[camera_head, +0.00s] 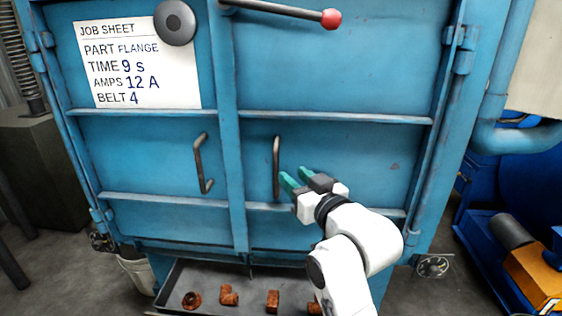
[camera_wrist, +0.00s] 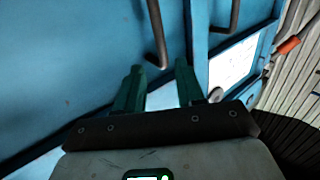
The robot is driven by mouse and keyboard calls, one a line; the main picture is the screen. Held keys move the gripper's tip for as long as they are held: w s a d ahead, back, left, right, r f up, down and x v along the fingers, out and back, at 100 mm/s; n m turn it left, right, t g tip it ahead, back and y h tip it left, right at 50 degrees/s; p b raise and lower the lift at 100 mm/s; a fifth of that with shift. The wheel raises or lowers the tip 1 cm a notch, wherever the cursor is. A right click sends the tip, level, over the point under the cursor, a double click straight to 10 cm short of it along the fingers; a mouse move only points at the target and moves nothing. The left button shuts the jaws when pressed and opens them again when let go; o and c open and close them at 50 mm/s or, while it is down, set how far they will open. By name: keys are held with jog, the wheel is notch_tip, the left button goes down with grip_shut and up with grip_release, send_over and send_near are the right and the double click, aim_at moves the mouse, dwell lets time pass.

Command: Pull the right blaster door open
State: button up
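The blue blaster has two doors side by side. The right blaster door (camera_head: 350,150) is closed, with a vertical dark metal handle (camera_head: 276,168) near its left edge. My gripper (camera_head: 297,178) is just right of that handle, its green fingers apart and empty. In the wrist view, my gripper (camera_wrist: 160,70) is open, and the lower end of the right door's handle (camera_wrist: 156,35) appears between and just beyond the fingertips. I see no clear contact. The left door's handle (camera_wrist: 229,16) shows further right there; it also shows in the head view (camera_head: 202,163).
A lever with a red knob (camera_head: 331,19) crosses the top of the doors. A job sheet (camera_head: 135,65) with a round grey disc (camera_head: 175,22) is on the left door. A tray (camera_head: 245,282) of rusty parts sits below. An orange and blue machine (camera_head: 525,262) stands at right.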

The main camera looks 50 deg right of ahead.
aim_at(277, 164)
jog(key=p+x, duration=0.1)
jog(key=x, duration=0.8)
jog(key=shift+p, duration=0.3)
jog(key=shift+f, duration=0.1)
grip_shut()
jog(key=shift+a, duration=0.1)
